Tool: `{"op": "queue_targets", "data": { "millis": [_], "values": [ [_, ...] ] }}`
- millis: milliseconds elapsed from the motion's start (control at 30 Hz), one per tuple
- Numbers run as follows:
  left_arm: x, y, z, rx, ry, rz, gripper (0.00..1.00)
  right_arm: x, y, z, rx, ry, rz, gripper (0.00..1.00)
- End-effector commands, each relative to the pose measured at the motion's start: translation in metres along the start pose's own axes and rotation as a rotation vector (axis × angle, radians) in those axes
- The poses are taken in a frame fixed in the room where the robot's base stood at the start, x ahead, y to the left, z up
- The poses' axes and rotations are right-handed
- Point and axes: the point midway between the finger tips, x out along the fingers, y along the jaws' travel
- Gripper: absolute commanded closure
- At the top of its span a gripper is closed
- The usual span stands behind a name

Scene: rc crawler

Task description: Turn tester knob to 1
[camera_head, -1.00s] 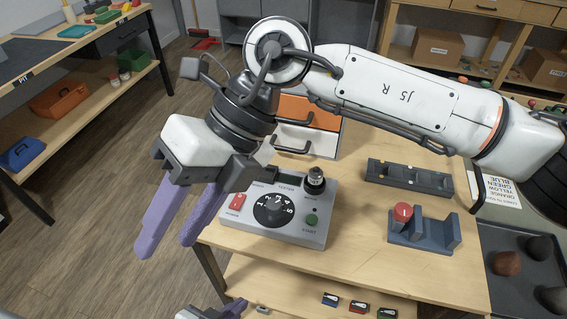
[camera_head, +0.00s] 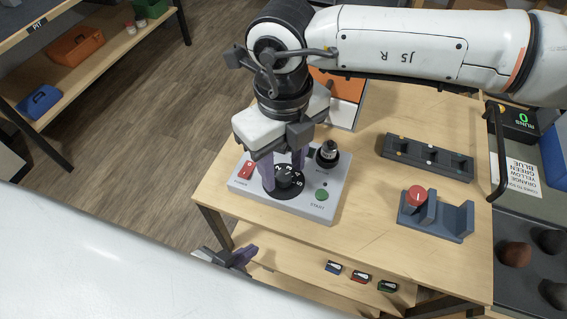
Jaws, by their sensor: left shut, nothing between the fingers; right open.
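The tester (camera_head: 336,190) is a light grey box on the wooden table. Its round black knob (camera_head: 285,181) carries white numbers, some covered by my fingers, so I cannot tell its setting. My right gripper (camera_head: 282,172) points down over the knob, open, with one purple finger on each side of it. I cannot tell whether the fingers touch the knob. My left gripper (camera_head: 236,258) is shut and empty, low in front of the table, near the lower shelf.
The tester also has a red switch (camera_head: 246,170), a green start button (camera_head: 321,194) and a black cylindrical part (camera_head: 326,154). A blue-grey holder (camera_head: 452,220) with a red-topped part (camera_head: 417,196) and a slotted dark tray (camera_head: 428,157) stand to the right.

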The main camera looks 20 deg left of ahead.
Motion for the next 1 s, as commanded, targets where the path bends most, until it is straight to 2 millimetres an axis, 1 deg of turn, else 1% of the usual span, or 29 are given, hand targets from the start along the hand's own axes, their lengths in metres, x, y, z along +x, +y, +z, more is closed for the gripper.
{"op": "queue_targets", "data": {
  "millis": [133,400,467,600,633,667,867,1000],
  "values": [
    [-0.0011,0.0001,-0.0011,0.0,0.0,0.0,1.0,0.0092,0.0003,-0.0004,0.0,0.001,0.001,0.58],
    [-0.001,0.0001,-0.0016,0.0,0.001,0.0,1.0,0.0106,0.0002,-0.0001,0.0,0.0,0.001,0.58],
    [-0.001,0.0001,-0.0018,0.0,0.001,0.0,1.0,0.0105,0.0002,-0.0001,0.0,0.0,0.001,0.69],
    [-0.001,0.0,-0.0025,0.0,0.003,0.0,1.0,0.0103,0.0002,0.0,0.0,0.0,0.001,0.92],
    [-0.0009,0.0,-0.0027,0.0,0.003,0.0,1.0,0.0103,0.0002,0.0,0.0,0.0,0.001,0.97],
    [-0.0009,-0.0001,-0.0029,0.001,0.003,0.0,1.0,0.0102,0.0002,0.0,0.0,0.0,0.001,1.0],
    [0.0016,-0.0005,-0.0029,0.001,0.007,0.0,1.0,0.011,0.0002,0.0,-0.013,-0.001,0.001,1.0],
    [0.0071,-0.0012,0.0014,0.001,0.009,-0.001,1.0,0.0124,0.0001,0.0004,-0.054,-0.002,0.001,1.0]
  ]
}}
